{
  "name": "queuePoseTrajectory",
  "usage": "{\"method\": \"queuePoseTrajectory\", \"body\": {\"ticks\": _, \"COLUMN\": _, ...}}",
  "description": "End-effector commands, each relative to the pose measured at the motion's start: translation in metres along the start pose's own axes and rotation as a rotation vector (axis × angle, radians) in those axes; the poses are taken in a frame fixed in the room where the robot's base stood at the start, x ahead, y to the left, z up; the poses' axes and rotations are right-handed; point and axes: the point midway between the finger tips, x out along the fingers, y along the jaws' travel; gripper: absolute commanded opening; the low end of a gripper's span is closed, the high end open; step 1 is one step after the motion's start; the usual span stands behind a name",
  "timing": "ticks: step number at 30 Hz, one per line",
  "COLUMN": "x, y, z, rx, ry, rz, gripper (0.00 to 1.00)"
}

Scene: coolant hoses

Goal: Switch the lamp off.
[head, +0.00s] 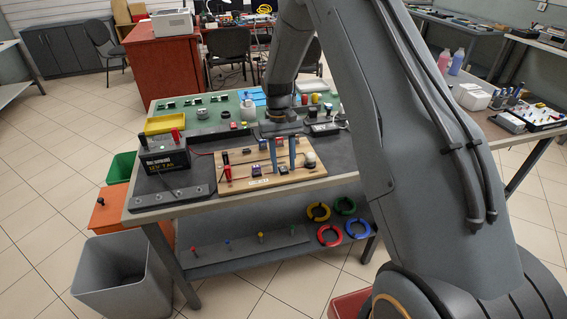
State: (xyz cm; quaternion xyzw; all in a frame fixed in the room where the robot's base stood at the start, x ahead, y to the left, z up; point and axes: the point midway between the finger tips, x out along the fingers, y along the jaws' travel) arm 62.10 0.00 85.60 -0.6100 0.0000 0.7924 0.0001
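A wooden circuit board (235,183) lies on the dark bench mat, with small parts mounted on it. A pale, whitish dome (310,158) at its right end looks like the lamp; I cannot tell if it is lit. Small dark parts (256,169) sit along the board's front; which one is the switch is too small to tell. My gripper (283,167) points down over the middle of the board, its two blue fingers apart with a gap between them. I cannot tell whether the fingertips touch anything.
A black battery (163,158) with black and red terminals stands left of the board. A black device (324,128) with a pale panel sits behind its right end. A yellow tray (165,124) lies at the back left.

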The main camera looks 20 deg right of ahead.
Motion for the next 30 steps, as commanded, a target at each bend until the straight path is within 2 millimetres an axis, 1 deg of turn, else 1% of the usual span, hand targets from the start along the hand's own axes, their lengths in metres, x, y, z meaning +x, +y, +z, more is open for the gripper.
{"method": "queuePoseTrajectory", "body": {"ticks": 7, "x": 0.0, "y": 0.0, "z": 0.0, "rx": 0.0, "ry": 0.0, "rz": 0.0, "gripper": 0.36}}
{"method": "queuePoseTrajectory", "body": {"ticks": 10, "x": -0.004, "y": 0.0, "z": -0.001, "rx": 0.0, "ry": 0.002, "rz": 0.0, "gripper": 0.36}}
{"method": "queuePoseTrajectory", "body": {"ticks": 14, "x": -0.021, "y": 0.0, "z": -0.002, "rx": 0.0, "ry": 0.005, "rz": 0.0, "gripper": 0.36}}
{"method": "queuePoseTrajectory", "body": {"ticks": 19, "x": -0.049, "y": 0.0, "z": -0.002, "rx": 0.0, "ry": 0.005, "rz": 0.0, "gripper": 0.36}}
{"method": "queuePoseTrajectory", "body": {"ticks": 24, "x": -0.07, "y": 0.0, "z": -0.001, "rx": 0.0, "ry": 0.002, "rz": 0.0, "gripper": 0.36}}
{"method": "queuePoseTrajectory", "body": {"ticks": 30, "x": -0.078, "y": 0.0, "z": 0.0, "rx": 0.0, "ry": 0.0, "rz": 0.0, "gripper": 0.36}}
